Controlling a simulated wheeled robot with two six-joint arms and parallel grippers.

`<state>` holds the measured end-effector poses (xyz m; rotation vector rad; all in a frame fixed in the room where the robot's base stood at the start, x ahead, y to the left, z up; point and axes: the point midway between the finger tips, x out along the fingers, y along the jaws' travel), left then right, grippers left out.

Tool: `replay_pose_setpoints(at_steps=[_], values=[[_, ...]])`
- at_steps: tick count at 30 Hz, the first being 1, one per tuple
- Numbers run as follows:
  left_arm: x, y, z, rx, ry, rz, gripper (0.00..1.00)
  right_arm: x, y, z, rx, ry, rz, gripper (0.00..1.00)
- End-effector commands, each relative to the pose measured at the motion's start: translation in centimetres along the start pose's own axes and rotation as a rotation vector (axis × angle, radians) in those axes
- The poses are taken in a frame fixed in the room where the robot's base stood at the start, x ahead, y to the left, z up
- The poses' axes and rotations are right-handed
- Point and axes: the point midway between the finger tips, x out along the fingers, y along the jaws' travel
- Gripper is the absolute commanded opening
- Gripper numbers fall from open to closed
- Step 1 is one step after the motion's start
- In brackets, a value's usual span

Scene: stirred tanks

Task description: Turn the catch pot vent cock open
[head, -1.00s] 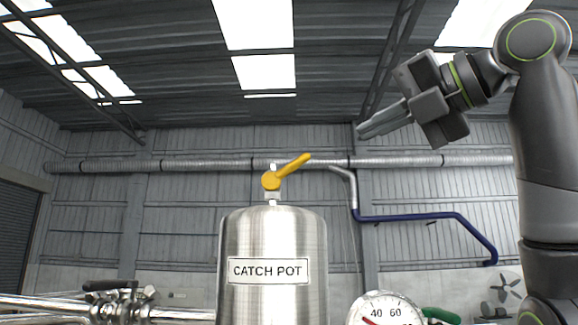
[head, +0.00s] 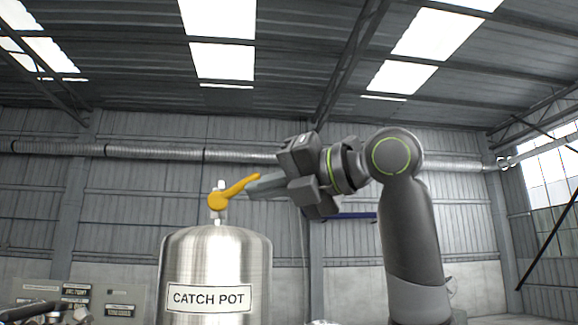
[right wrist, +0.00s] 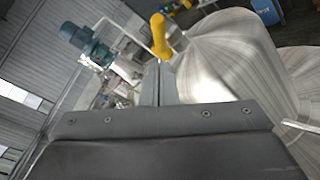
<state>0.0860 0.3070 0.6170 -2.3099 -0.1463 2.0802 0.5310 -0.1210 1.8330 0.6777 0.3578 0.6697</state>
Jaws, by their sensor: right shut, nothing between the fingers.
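The catch pot (head: 215,262) is a steel vessel with a white CATCH POT label, low in the head view. On top stands the vent cock (head: 217,202), with a yellow handle (head: 240,187) slanting up to the right. My right gripper (head: 252,190) is shut and empty, its fingertips just right of the handle, near its outer half. In the right wrist view the closed fingers (right wrist: 158,82) point at the yellow handle (right wrist: 161,38), just beyond their tips. I cannot tell whether they touch it. My left gripper is not in view.
In the right wrist view the shiny vessel tops (right wrist: 228,55) lie right of the fingers, and a teal motor (right wrist: 85,42) is at upper left. A silver duct (head: 120,151) runs along the back wall. The air above the handle is clear.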

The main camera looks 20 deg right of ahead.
Motion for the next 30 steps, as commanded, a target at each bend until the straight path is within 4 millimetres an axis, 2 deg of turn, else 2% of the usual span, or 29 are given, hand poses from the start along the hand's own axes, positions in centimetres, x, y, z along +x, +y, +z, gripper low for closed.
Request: replay_pose_setpoints(at_steps=[1, 8, 30], values=[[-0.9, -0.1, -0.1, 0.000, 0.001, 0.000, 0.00, 0.4, 0.2, 0.7, 0.003, 0.002, -0.001, 0.00], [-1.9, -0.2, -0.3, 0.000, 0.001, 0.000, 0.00, 1.6, 0.1, 1.7, 0.002, 0.001, -0.001, 0.00], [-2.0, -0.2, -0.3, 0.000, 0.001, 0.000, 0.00, 1.8, 0.3, 2.0, 0.001, 0.001, 0.000, 0.00]])
